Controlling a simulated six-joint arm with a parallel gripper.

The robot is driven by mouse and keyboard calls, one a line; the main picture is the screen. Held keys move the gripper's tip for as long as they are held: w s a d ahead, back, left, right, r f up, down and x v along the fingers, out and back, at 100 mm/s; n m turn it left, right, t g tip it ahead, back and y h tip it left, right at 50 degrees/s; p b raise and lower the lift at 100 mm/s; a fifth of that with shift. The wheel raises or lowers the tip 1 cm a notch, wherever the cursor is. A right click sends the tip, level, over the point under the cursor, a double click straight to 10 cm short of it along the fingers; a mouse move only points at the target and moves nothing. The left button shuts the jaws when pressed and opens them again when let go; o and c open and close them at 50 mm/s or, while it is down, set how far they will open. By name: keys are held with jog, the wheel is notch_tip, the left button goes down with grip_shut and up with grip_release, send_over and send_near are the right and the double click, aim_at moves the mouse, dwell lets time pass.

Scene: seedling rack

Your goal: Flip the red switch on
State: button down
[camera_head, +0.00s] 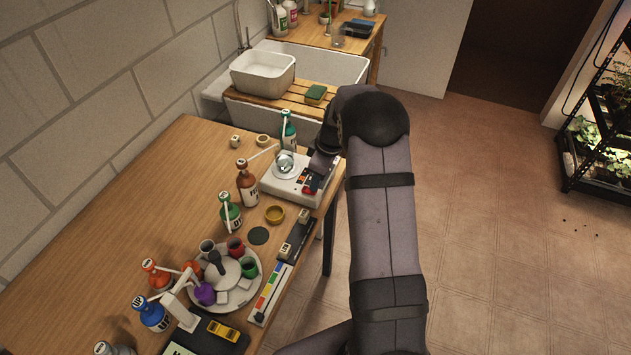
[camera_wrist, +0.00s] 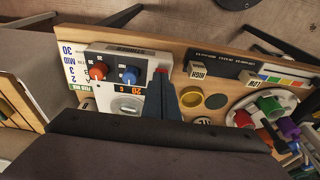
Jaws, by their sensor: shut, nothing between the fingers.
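A white stirrer-like device (camera_head: 268,183) stands near the table's right edge with a glass vessel on top. In the wrist view its front panel (camera_wrist: 97,55) shows an orange-red knob (camera_wrist: 98,72), a blue knob (camera_wrist: 130,75) and a lit orange display. A small red part, which looks like the red switch (camera_wrist: 162,70), shows at the panel's right end. My gripper (camera_wrist: 163,82) is shut and empty, its tips close by this red part. I cannot tell whether they touch it. The fingers hide part of the panel, and the switch's position is not clear.
A green-capped bottle (camera_head: 289,135) stands just behind the device, and a brown bottle (camera_head: 247,187) to its left. A yellow ring-shaped dish (camera_head: 275,214) and a round white tray (camera_head: 256,283) with coloured cups lie in front. Open floor lies right of the table.

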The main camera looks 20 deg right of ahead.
jog(key=shift+s+d+f+b, duration=0.25)
jog(key=shift+f+b, duration=0.35)
jog(key=shift+b, duration=0.15)
jog(key=shift+r, duration=0.15)
jog(key=shift+p, duration=0.3)
jog(key=shift+w+a+r, duration=0.1)
jog(key=shift+w+a, duration=0.05)
jog(key=shift+a, duration=0.05)
jog(key=shift+w+a+r, duration=0.2)
jog(key=shift+w+a, duration=0.2)
jog(key=shift+w, duration=0.05)
